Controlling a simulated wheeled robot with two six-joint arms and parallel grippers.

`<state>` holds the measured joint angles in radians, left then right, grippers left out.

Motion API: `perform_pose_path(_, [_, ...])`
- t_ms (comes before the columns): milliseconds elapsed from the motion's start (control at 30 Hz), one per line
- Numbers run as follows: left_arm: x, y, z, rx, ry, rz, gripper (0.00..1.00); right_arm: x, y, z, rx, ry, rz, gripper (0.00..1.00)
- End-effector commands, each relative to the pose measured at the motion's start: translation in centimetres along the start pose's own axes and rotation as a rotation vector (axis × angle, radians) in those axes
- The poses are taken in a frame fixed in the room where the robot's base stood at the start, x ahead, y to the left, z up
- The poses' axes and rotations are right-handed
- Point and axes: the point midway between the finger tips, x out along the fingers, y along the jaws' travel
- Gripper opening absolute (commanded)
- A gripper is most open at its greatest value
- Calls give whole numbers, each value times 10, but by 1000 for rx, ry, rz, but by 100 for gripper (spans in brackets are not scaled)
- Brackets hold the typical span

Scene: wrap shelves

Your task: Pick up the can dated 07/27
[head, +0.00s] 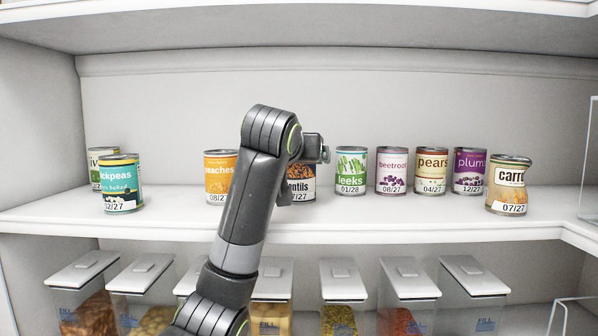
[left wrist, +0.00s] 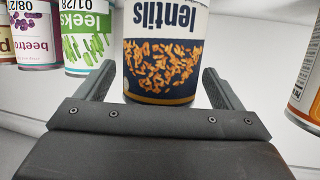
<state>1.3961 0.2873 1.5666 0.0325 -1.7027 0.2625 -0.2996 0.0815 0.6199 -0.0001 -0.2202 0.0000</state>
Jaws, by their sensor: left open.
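The carrot can (head: 508,187), white and orange, stands at the right end of the shelf row and its label reads 07/27 in the head view. The dark-blue lentils can (head: 302,183) is partly hidden behind my left arm; the visible end of its date reads 7/27. In the left wrist view, which is upside down, the lentils can (left wrist: 163,50) stands upright between the fingers of my left gripper (left wrist: 158,88). The gripper is open, with a finger on each side of the can and gaps showing. My right gripper is not in view.
Leeks (head: 351,171), beetroot (head: 391,171), pears (head: 431,171) and plum (head: 469,171) cans stand right of the lentils. Peaches (head: 217,177) stands left, chickpeas (head: 121,184) farther left before another can. Bare shelf lies between chickpeas and peaches. Lidded bins (head: 344,280) fill the shelf below.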

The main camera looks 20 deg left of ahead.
Motion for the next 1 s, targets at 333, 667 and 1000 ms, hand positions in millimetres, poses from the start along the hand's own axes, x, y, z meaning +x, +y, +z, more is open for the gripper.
perform_pose_path(333, [0, 0, 0, 0, 0, 1, 56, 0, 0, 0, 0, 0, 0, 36])
perform_pose_path(667, [-1, 0, -1, 0, 2, 1, 30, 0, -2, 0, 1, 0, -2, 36])
perform_pose_path(1000, [-4, 0, -10, 0, 4, 1, 30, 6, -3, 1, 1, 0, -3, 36])
